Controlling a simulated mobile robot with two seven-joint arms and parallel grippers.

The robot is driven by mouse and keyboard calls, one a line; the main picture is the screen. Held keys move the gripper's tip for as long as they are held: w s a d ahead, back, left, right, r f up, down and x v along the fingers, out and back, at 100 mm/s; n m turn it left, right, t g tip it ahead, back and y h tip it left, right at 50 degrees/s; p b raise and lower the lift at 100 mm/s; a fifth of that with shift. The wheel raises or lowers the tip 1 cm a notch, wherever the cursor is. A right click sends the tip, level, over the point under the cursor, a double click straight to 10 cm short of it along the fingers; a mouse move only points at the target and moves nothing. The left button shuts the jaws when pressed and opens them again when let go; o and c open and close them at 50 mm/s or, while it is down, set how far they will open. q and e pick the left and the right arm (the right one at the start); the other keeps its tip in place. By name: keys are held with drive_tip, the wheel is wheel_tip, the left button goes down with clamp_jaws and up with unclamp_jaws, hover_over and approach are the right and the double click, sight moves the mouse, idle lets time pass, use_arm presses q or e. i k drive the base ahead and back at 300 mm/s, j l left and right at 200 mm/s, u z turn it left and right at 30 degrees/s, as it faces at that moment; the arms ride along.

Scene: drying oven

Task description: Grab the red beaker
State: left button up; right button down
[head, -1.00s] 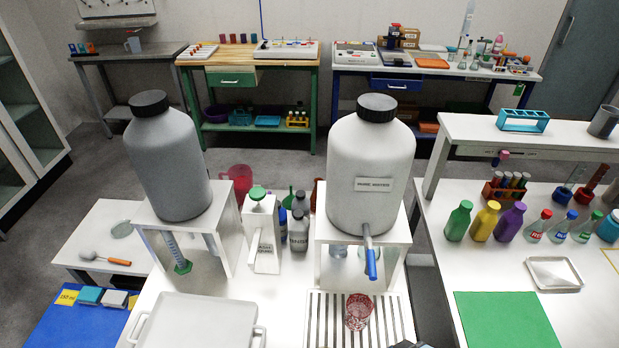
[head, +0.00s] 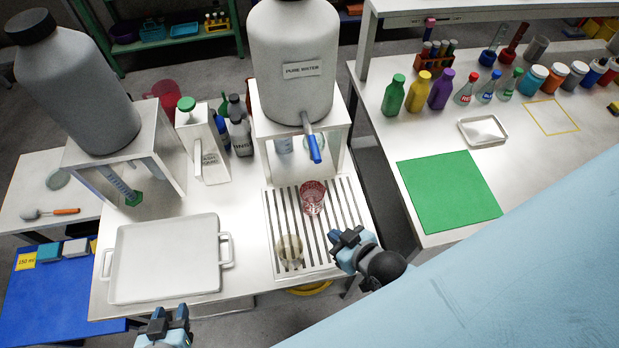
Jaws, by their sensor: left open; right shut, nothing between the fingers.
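The red beaker (head: 312,197) stands upright on the slatted drain rack (head: 279,225), in front of the pure water tank (head: 290,85) and its blue-handled tap. My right gripper (head: 347,240) is shut and empty at the right edge of the rack, below and to the right of the beaker and apart from it. My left gripper (head: 167,323) is open and empty at the bottom of the view, in front of the white tray and far from the beaker.
A clear glass vessel (head: 290,251) stands on the rack nearer the front. A white tray (head: 166,262) with handles lies to the left. A white jug (head: 203,148) and bottles stand behind. A green mat (head: 448,192) lies on the right table.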

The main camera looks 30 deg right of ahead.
sight(312, 192)
drive_tip(key=z, duration=0.8)
drive_tip(key=l+u, duration=0.3)
drive_tip(key=l, duration=0.15)
